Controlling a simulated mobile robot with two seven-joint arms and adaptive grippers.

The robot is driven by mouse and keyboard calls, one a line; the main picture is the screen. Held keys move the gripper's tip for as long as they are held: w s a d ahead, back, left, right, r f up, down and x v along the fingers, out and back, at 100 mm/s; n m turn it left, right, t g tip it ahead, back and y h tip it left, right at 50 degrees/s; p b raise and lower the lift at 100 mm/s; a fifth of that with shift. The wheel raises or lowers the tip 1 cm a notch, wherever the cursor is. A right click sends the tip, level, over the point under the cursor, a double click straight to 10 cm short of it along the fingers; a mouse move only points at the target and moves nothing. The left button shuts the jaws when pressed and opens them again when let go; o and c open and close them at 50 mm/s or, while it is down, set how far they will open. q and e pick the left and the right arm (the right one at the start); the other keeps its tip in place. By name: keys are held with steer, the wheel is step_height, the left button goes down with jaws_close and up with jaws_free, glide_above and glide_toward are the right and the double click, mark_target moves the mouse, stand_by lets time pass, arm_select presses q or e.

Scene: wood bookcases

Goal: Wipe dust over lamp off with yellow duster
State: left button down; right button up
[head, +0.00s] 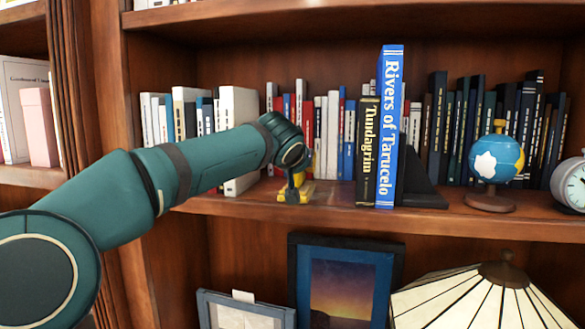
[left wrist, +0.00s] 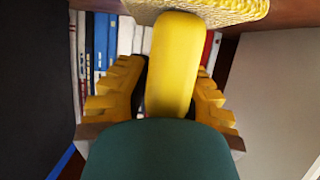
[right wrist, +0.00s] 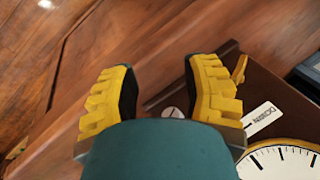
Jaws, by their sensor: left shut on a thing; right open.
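The lamp (head: 485,300) has a cream panelled shade with dark ribs and stands at the lower right in the head view, cut off by the frame edge. No dust can be made out on it. My left gripper (head: 296,192) is at the bookshelf, left of the lamp and higher. In the left wrist view it is shut on the yellow handle of the duster (left wrist: 172,65). The duster's woven yellow head is at the top of that view. My right gripper (right wrist: 160,85) is open and empty above brown wood in the right wrist view; the head view does not show it.
A blue book (head: 389,130) and a black book (head: 367,150) stand right of my left gripper. A globe (head: 496,158) and a clock (head: 575,185) stand farther right on the shelf (head: 430,220). A framed picture (head: 345,285) is left of the lamp.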

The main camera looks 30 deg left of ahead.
arm_select(q)
steer(key=shift+w+d+f+b, duration=0.1)
steer(key=shift+w+d+b, duration=0.15)
steer(key=shift+d, duration=0.65)
steer(key=shift+w+d+f+b, duration=0.15)
steer(key=shift+d+b, duration=0.15)
steer(key=shift+d, duration=0.55)
steer(key=shift+w+d+r, duration=0.1)
steer(key=shift+w+d, duration=0.05)
steer(key=shift+d, duration=0.35)
steer(key=shift+w+d+r, duration=0.1)
steer(key=shift+d, duration=0.4)
steer(key=shift+d, duration=0.15)
